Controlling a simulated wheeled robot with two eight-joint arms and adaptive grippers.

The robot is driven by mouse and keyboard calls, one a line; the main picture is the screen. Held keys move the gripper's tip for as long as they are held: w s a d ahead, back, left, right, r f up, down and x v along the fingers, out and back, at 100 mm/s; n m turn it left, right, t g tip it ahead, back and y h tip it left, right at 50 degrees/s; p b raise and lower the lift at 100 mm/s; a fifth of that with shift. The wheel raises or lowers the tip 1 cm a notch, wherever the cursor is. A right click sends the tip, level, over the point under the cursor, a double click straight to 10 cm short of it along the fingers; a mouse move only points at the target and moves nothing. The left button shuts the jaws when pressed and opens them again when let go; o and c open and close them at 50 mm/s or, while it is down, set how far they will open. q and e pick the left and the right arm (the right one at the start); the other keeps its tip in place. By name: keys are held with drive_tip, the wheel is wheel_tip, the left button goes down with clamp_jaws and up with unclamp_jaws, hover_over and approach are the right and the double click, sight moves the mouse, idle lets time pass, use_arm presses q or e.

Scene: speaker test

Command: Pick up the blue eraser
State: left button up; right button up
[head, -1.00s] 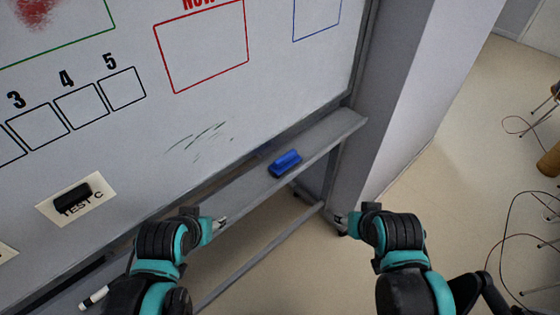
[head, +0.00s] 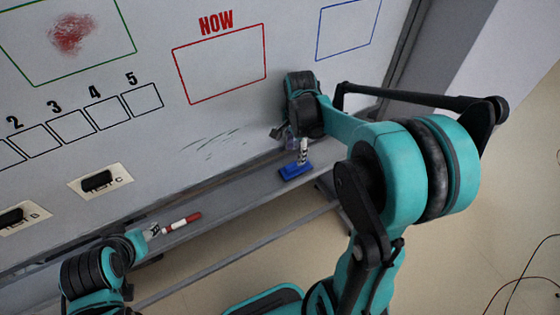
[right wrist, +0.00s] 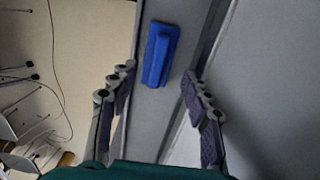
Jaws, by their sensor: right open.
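The blue eraser (head: 296,171) lies on the grey tray (head: 232,198) under the whiteboard. My right gripper (head: 296,144) is open and empty, just above the eraser. In the right wrist view the eraser (right wrist: 160,55) lies ahead, between the lines of the two spread fingers (right wrist: 158,76), with no contact visible. My left gripper (head: 152,231) is low at the left, by the tray, close to a red and white marker (head: 182,222). Its fingers are too small to tell whether they are open.
The whiteboard (head: 215,120) rises right behind the tray. Black erasers (head: 97,181) sit on labelled cards on the board. A grey frame post (head: 405,60) stands at the right end. In the right wrist view, cables and chair legs (right wrist: 20,75) show on the floor at the left.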

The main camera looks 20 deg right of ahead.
sight(294, 164)
wheel_tip(294, 164, down, 8)
drive_tip(key=shift+a+r+b, duration=0.1)
drive_tip(key=shift+b, duration=0.95)
drive_tip(key=shift+s, duration=0.1)
drive_tip(key=c, duration=0.8)
